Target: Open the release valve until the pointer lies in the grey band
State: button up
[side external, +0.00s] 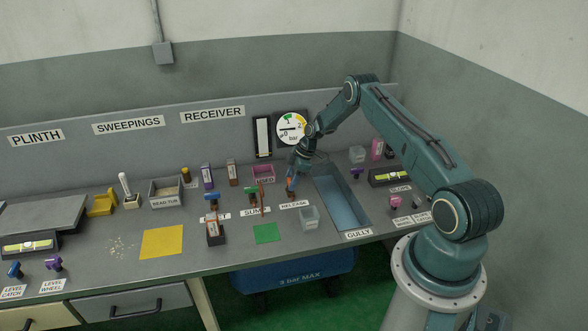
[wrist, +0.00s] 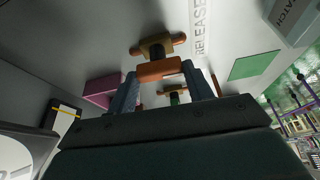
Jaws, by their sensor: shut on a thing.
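The release valve (side external: 291,193) stands behind the RELEASE label (side external: 294,204), with a dark body and an orange part. My gripper (side external: 293,172) is over it from above. In the wrist view, an orange bar handle (wrist: 158,70) lies between the two fingertips of my gripper (wrist: 160,78), which is shut on it. A tan and orange T-shaped piece (wrist: 155,45) shows just beyond the bar. The round pressure gauge (side external: 292,128) on the back panel has a white face marked in bar, with green and yellow parts; its pointer is too small to read.
A clear container (side external: 309,217) and a green square (side external: 266,233) lie in front of the valve. The gully basin (side external: 341,198) is to the right. Other taps (side external: 253,193) stand close on the left, and a pink USED bin (side external: 263,172) is behind.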

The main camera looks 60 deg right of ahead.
dwell(0.4)
jog(key=o, duration=1)
jog(key=shift+r, duration=0.15)
jog(key=v, duration=1.3)
jog(key=shift+d+r, duration=0.15)
jog(key=shift+r, duration=0.15)
